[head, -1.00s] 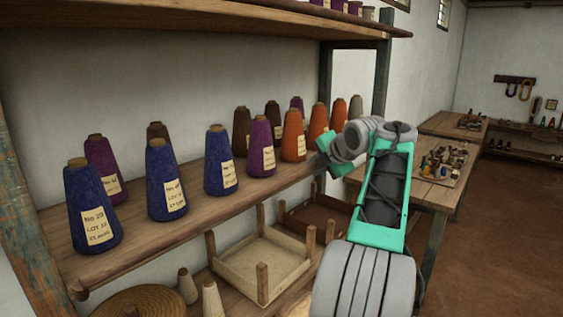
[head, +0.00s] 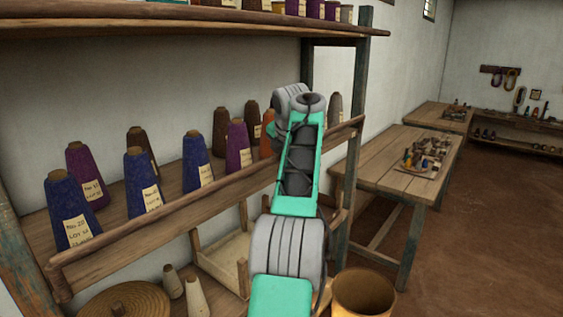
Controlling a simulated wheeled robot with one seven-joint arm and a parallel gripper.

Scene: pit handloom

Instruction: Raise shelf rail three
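The wooden shelf rail (head: 170,212) runs along the front of the middle shelf (head: 38,232), from lower left to the right post. It stands above the shelf board and crosses in front of the bases of several yarn cones. My arm covers part of the rail right of its middle. My gripper is hidden behind my grey and teal arm links, so its fingers and any contact with the rail do not show.
Blue cones (head: 140,186), purple, brown and orange cones stand on the shelf. A cream tray (head: 226,262) and a coiled mat (head: 125,302) lie below. A brass-coloured pot (head: 363,292) stands at lower right. A workbench (head: 385,165) is right, with open floor beyond.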

